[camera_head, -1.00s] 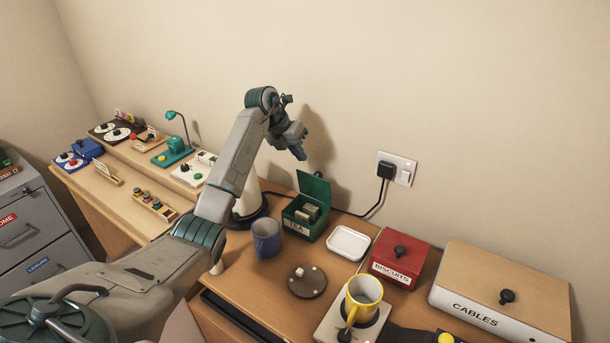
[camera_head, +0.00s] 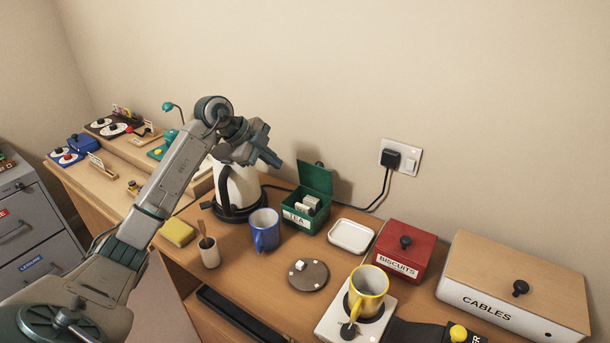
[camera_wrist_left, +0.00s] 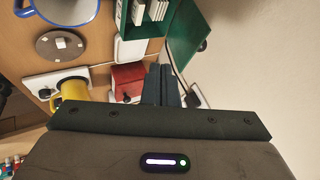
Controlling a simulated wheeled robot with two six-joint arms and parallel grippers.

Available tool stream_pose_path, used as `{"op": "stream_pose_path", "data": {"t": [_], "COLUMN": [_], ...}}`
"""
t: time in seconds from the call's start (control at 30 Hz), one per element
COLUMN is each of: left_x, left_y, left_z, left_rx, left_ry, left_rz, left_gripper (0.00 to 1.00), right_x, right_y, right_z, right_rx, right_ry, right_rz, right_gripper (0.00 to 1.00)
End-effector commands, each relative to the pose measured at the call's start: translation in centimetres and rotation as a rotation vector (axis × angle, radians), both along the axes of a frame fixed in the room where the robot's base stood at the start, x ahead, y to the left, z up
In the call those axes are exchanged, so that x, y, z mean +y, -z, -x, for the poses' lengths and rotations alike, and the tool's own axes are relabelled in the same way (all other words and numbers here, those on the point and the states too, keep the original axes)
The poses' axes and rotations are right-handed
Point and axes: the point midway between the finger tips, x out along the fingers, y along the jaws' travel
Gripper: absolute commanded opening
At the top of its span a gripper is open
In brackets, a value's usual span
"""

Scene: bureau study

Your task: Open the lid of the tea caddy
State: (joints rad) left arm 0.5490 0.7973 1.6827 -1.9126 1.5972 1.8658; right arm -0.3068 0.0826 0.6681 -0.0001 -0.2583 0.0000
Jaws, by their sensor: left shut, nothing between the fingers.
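The tea caddy (camera_head: 305,219) is a green box labelled TEA on the desk, left of the white tray. Its green lid (camera_head: 315,177) stands up, hinged open at the back, and pale packets show inside. In the left wrist view the caddy (camera_wrist_left: 140,28) is at the top and its lid (camera_wrist_left: 188,38) is beside it with a dark knob. My left gripper (camera_head: 270,158) is shut and empty, above and to the left of the caddy, apart from the lid. In the wrist view its fingers (camera_wrist_left: 161,84) are together.
A white kettle (camera_head: 238,188) stands behind the blue mug (camera_head: 265,230), left of the caddy. A white tray (camera_head: 351,236), red biscuits box (camera_head: 402,252), cables box (camera_head: 512,285) and yellow mug (camera_head: 369,284) are to the right. A round brown disc (camera_head: 309,276) lies in front.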

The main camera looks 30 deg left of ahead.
Motion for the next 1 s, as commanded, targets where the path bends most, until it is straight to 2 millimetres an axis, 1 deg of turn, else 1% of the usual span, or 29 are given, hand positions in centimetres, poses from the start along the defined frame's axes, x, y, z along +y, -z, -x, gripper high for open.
{"op": "stream_pose_path", "data": {"t": [0.17, 0.27, 0.67, 0.7, 0.8, 1.0], "left_x": [-0.5, -1.1, -4.6, -4.5, -4.5, -4.5], "left_y": [0.4, 1.4, 7.8, 7.1, 6.9, 6.9], "left_z": [-0.1, -0.7, -4.8, -5.6, -7.0, -8.4], "left_rx": [0.014, 0.015, 0.016, 0.011, 0.012, 0.012], "left_ry": [-0.022, -0.021, -0.02, -0.022, -0.021, -0.021], "left_rz": [0.021, 0.022, 0.022, 0.022, 0.02, 0.018], "left_gripper": [0.0, 0.0, 0.0, 0.0, 0.0, 0.0], "right_x": [0.0, 0.0, 0.3, 0.3, 0.3, 0.3], "right_y": [-0.2, -0.7, -2.5, -2.9, -3.2, -3.4], "right_z": [-0.2, -0.2, 0.7, 0.7, 0.9, 1.4], "right_rx": [-0.005, -0.007, -0.002, -0.001, 0.002, 0.011], "right_ry": [0.0, -0.001, 0.001, 0.001, 0.002, 0.002], "right_rz": [0.0, 0.0, -0.004, -0.004, -0.004, -0.004], "right_gripper": [0.89, 0.89, 0.89, 0.89, 0.89, 0.89]}}
